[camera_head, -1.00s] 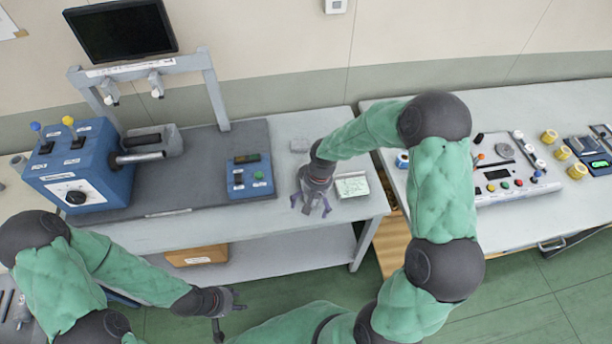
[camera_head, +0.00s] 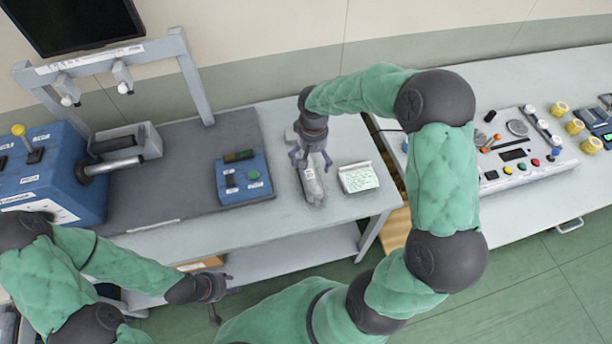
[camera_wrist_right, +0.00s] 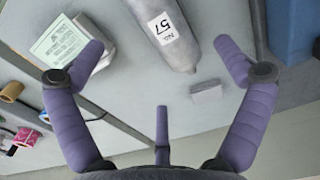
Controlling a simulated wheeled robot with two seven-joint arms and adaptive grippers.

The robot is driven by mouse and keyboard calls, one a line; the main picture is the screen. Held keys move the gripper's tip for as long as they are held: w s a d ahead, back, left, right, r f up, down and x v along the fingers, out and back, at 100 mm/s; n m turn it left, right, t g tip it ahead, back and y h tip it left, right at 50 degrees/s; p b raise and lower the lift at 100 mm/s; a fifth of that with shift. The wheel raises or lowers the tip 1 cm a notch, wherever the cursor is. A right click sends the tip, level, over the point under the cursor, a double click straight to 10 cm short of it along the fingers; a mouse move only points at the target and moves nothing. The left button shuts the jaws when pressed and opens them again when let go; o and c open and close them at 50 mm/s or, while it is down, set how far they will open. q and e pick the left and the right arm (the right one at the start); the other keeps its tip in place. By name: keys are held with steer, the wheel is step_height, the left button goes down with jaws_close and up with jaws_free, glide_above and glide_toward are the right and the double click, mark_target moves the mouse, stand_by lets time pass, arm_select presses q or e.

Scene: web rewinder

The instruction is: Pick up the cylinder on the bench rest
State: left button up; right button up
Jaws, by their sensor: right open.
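A grey cylinder with a white label reading 57 (camera_wrist_right: 165,28) lies on the bench, and in the head view it shows below my right gripper (camera_head: 312,184). My right gripper (camera_head: 309,160) is open, with its purple fingers spread. In the wrist view its fingertips (camera_wrist_right: 161,47) stand on either side of the cylinder's rounded end, apart from it. The cylinder's far end is cut off in that view, and any rest under it is hidden. My left gripper (camera_head: 221,302) is open and empty in front of the bench's front edge.
A paper-topped block (camera_head: 358,177) lies right of the cylinder. A small grey block (camera_wrist_right: 207,92) is close by. A blue button box (camera_head: 243,178) stands left on the dark mat. A dark roll (camera_head: 113,143) lies in a grey holder beside the blue machine (camera_head: 60,185).

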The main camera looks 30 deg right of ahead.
mark_target(313, 173)
steer(key=shift+s+f, duration=0.1)
steer(key=shift+f, duration=0.2)
step_height(313, 173, down, 5)
steer(key=shift+s+f+b, duration=0.1)
steer(key=shift+f+b, duration=0.05)
steer(key=shift+b, duration=0.5)
step_height(313, 173, down, 5)
steer(key=shift+s+d+r+b, duration=0.1)
steer(key=shift+r+b, duration=0.05)
steer(key=shift+b, duration=0.55)
steer(key=shift+r, duration=0.1)
steer(key=c, duration=1.7)
steer(key=shift+r, duration=0.1)
